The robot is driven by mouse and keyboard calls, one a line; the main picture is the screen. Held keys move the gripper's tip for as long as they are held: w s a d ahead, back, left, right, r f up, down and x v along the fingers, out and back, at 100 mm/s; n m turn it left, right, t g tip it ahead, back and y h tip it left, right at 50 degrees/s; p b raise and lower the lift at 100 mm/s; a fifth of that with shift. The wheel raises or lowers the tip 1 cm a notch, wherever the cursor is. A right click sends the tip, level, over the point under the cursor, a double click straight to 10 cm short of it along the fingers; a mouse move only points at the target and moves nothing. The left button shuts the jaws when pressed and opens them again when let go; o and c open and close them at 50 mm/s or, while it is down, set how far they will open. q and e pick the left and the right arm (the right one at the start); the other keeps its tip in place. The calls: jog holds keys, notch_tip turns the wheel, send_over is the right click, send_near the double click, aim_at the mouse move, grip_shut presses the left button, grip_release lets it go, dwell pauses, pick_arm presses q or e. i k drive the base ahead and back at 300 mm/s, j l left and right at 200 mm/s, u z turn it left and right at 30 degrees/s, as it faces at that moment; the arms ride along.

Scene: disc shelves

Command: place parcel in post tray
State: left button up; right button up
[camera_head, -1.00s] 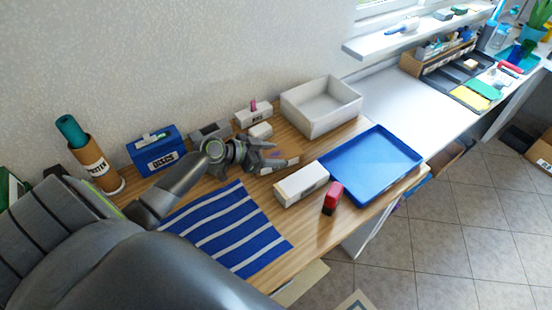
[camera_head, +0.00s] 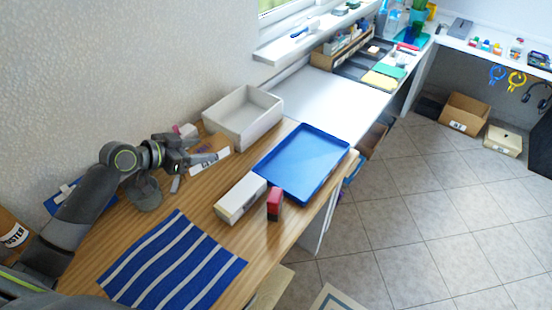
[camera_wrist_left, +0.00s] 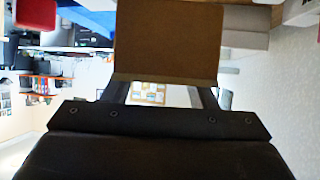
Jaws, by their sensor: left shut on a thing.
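The brown parcel (camera_head: 210,158), with a white label on its side, is in my left gripper (camera_head: 188,162). It appears held a little above the wooden table. In the left wrist view, the parcel's plain brown face (camera_wrist_left: 168,40) fills the top middle between the fingers. A shallow blue tray (camera_head: 318,143) lies right of the parcel, and a deeper white tray (camera_head: 236,131) stands behind it. I cannot read a label telling which is the post tray. My right gripper is out of view.
A long white box (camera_head: 241,198) and a red object (camera_head: 274,204) stand in front of the blue tray. A blue striped cloth (camera_head: 172,262) lies at the table's front left. The blue tray is empty. A white surface (camera_head: 330,97) beyond is clear.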

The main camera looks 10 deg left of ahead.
aim_at(308, 156)
jog(key=i+l+u, duration=0.1)
jog(key=l, duration=0.3)
jog(key=i+l+u, duration=0.15)
jog(key=l, duration=0.3)
jog(key=i+l+u, duration=0.1)
jog(key=i+l, duration=0.15)
jog(key=l, duration=0.2)
jog(key=i+l+u, duration=0.15)
jog(key=l, duration=0.35)
jog(key=l+u, duration=0.1)
jog(key=l, duration=0.35)
